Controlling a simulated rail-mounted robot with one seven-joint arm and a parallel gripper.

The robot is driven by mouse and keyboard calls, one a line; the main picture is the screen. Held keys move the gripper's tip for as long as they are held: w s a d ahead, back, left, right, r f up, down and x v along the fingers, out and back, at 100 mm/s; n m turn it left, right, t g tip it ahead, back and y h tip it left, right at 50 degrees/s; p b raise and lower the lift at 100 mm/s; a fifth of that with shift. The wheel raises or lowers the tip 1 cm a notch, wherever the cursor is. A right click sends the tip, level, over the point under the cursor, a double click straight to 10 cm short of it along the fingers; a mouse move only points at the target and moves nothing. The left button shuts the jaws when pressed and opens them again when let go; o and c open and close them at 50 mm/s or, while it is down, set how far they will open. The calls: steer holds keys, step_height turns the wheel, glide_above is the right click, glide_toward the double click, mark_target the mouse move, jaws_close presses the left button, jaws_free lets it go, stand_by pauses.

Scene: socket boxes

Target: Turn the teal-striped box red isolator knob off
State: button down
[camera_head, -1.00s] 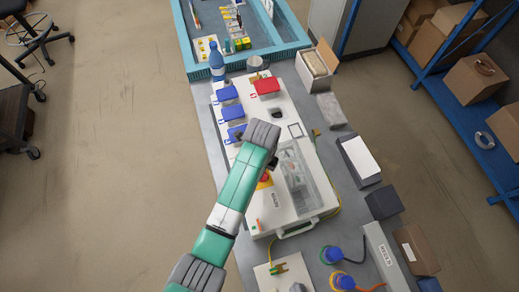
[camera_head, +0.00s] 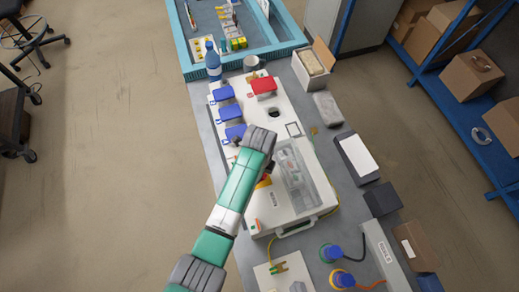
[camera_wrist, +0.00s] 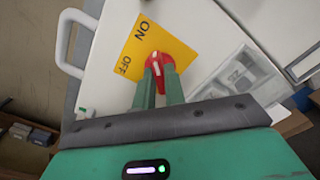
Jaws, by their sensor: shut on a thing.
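The white box (camera_head: 270,205) with a clear lid lies on the bench in the head view, partly under my arm. I cannot make out a teal stripe on it. The wrist view shows its red knob (camera_wrist: 178,62) on a yellow plate (camera_wrist: 138,48) marked ON and OFF. The knob bears a white mark; I cannot tell which word it points to. My gripper (camera_wrist: 160,80) is shut on the knob, with its two green fingers on either side of the handle. In the head view my arm hides the fingertips and most of the knob.
Blue-lidded sockets (camera_head: 230,112) and a red-lidded one (camera_head: 264,87) lie beyond my gripper. The clear lid (camera_head: 302,175) is just right of it. A white handle (camera_wrist: 72,42) shows in the wrist view. A dark box (camera_head: 382,201) and blue plugs (camera_head: 330,253) stand to the right.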

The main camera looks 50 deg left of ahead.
steer(key=shift+r, duration=0.1)
steer(key=n+p, duration=0.2)
steer(key=n, duration=0.2)
steer(key=n+p, duration=0.2)
steer(key=n, duration=0.2)
steer(key=shift+n, duration=0.3)
steer(key=n+p, duration=0.1)
steer(key=n, duration=0.3)
steer(key=shift+n, duration=0.3)
steer(key=shift+n+p, duration=0.35)
steer(key=shift+n, duration=1.85)
steer(key=c, duration=1.5)
jaws_free()
steer(key=shift+o, duration=0.2)
